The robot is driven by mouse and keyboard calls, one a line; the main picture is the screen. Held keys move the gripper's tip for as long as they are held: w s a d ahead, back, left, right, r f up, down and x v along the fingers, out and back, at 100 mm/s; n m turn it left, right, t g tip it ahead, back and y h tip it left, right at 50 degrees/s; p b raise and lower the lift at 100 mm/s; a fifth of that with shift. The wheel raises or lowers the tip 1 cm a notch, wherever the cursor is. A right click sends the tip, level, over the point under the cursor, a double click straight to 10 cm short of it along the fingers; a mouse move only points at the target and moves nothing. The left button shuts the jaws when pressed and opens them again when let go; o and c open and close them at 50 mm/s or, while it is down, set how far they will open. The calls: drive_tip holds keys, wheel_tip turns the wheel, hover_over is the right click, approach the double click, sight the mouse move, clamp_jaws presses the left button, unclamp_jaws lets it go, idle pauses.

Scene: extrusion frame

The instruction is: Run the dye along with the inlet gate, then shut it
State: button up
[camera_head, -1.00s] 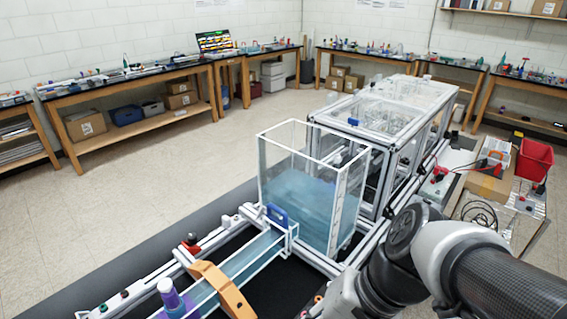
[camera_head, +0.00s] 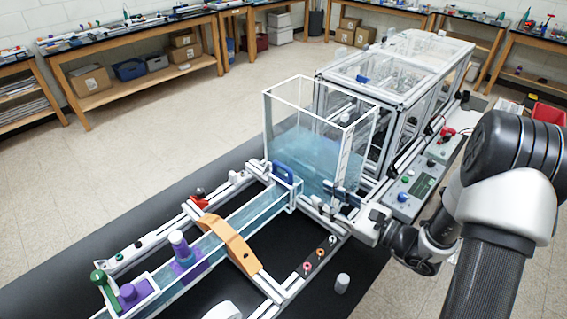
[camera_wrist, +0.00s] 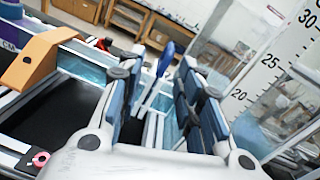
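The inlet gate, with its blue handle (camera_head: 283,172), stands upright where the clear water channel (camera_head: 215,250) meets the tank (camera_head: 318,150). The handle also shows in the wrist view (camera_wrist: 166,60), seen between my fingers and beyond them. My gripper (camera_head: 344,194) is at the tank's near right corner, to the right of the handle and apart from it. In the wrist view my gripper (camera_wrist: 160,76) is open and empty, with blue pads on both fingers. Pale blue liquid fills the channel and the lower tank; I cannot make out a separate dye streak.
An orange bridge (camera_head: 230,240) spans the channel. A purple fitting (camera_head: 184,262) and a green-handled part (camera_head: 103,280) lie farther down it. The tank's ruled wall (camera_wrist: 270,70) is close on the right of the wrist view. A control box (camera_head: 415,190) sits beside my arm.

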sight(291, 172)
drive_tip(key=shift+m+t+h, duration=0.3)
drive_tip(key=shift+m+t, duration=0.3)
drive_tip(key=x, duration=0.5)
drive_tip(key=f+b+x, duration=0.1)
drive_tip(key=x, duration=0.5)
drive_tip(key=w+d+x, duration=0.1)
drive_tip(key=x, duration=0.5)
drive_tip(key=shift+f, duration=0.2)
drive_tip(key=shift+d, duration=0.1)
drive_tip(key=shift+c, duration=0.6)
clamp_jaws()
drive_tip(key=shift+r, duration=0.1)
